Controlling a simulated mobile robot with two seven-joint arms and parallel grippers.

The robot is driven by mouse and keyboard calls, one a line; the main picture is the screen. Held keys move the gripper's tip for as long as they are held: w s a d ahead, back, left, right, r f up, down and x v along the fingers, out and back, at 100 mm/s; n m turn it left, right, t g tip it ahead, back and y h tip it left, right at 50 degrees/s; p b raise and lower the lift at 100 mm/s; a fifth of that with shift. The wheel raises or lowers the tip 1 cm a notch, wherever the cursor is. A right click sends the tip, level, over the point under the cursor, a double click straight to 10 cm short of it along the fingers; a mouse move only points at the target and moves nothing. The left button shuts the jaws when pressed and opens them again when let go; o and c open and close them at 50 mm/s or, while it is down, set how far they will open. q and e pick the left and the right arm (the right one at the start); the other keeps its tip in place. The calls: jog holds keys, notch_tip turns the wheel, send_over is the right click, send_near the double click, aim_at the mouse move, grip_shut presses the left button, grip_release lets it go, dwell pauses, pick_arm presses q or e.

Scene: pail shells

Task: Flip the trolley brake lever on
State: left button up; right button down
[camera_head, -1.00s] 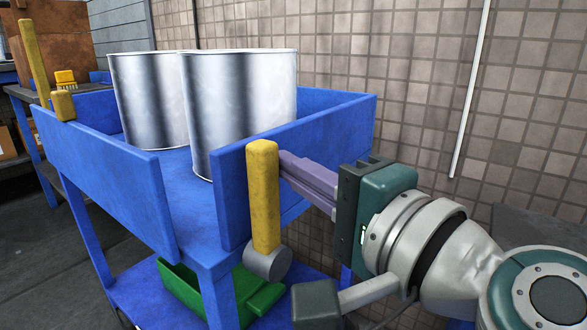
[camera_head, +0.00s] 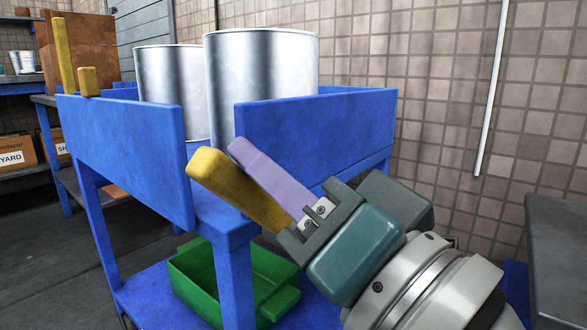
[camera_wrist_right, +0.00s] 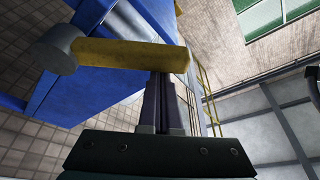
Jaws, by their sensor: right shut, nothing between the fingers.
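The yellow brake lever (camera_head: 228,185) is at the near corner of the blue trolley (camera_head: 312,128). In the head view it leans up and to the left, with its lower end hidden behind my right gripper (camera_head: 238,150). The right gripper is shut and empty. Its purple fingers lie alongside the lever. In the right wrist view, the lever (camera_wrist_right: 130,54) lies across the fingertips of the gripper (camera_wrist_right: 160,75), near its free end. Its grey pivot (camera_wrist_right: 58,48) is at the left. I cannot tell whether they touch. My left gripper is out of view.
Two metal pails (camera_head: 262,85) stand on the trolley's top deck. A green bin (camera_head: 200,285) sits on its lower shelf. A yellow handle (camera_head: 64,55) rises at the far left corner. A tiled wall (camera_head: 440,90) is behind, and a dark surface (camera_head: 560,240) is at the right.

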aim_at(227, 199)
jog(key=shift+s+a+f+n+g+y+b, duration=0.1)
jog(key=shift+s+a+f+n+y+b, duration=0.25)
jog(key=shift+n, duration=0.3)
jog(key=shift+s+a+f+n+g+y+b, duration=0.1)
jog(key=shift+s+f+n+b, duration=0.25)
jog(key=shift+n, duration=0.35)
jog(key=shift+s+a+f+n+g+y+b, duration=0.1)
jog(key=shift+s+a+f+n+y+b, duration=0.15)
jog(key=shift+f+n, duration=0.3)
jog(key=shift+n, duration=0.3)
jog(key=shift+f, duration=0.1)
notch_tip(227, 199, up, 5)
jog(key=w+d+p, duration=0.1)
jog(key=w+p, duration=0.1)
jog(key=p, duration=0.3)
jog(key=v, duration=1)
jog(key=shift+s+d+f, duration=0.2)
jog(key=shift+f, duration=0.3)
